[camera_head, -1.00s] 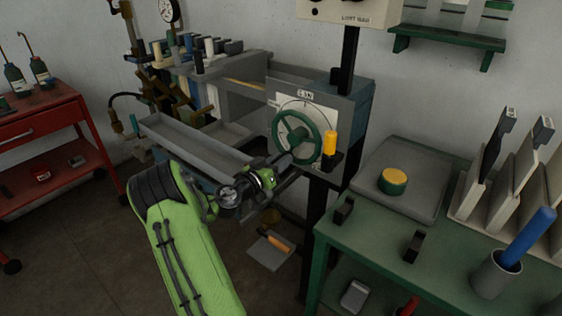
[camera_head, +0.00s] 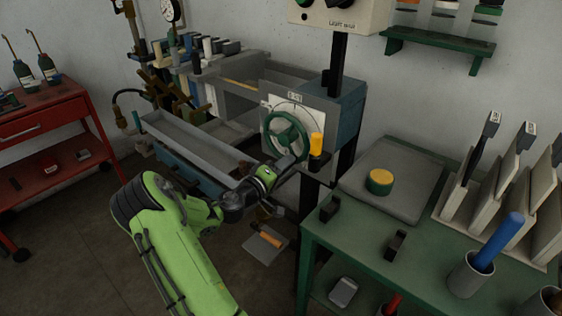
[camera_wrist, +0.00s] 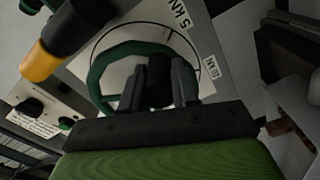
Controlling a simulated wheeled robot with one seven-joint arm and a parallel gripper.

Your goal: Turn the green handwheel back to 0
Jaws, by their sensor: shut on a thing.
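The green handwheel (camera_head: 287,133) is mounted in front of a white dial plate (camera_head: 276,112) on the grey-blue machine. In the wrist view the handwheel (camera_wrist: 98,76) shows as a green ring, partly hidden by my fingers. My gripper (camera_head: 293,158) is at the lower right part of the wheel in the head view. In the wrist view my gripper (camera_wrist: 159,84) has its two fingers around a dark piece at the wheel and is shut on it. A label reading 5 kN (camera_wrist: 181,16) is on the plate. The pointer and 0 mark cannot be made out.
A yellow-orange handle (camera_head: 316,144) stands just right of the wheel; it also shows in the wrist view (camera_wrist: 40,62). A long grey tray (camera_head: 190,150) lies left of my gripper. A green table (camera_head: 330,236) with a grey plate is at the right.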

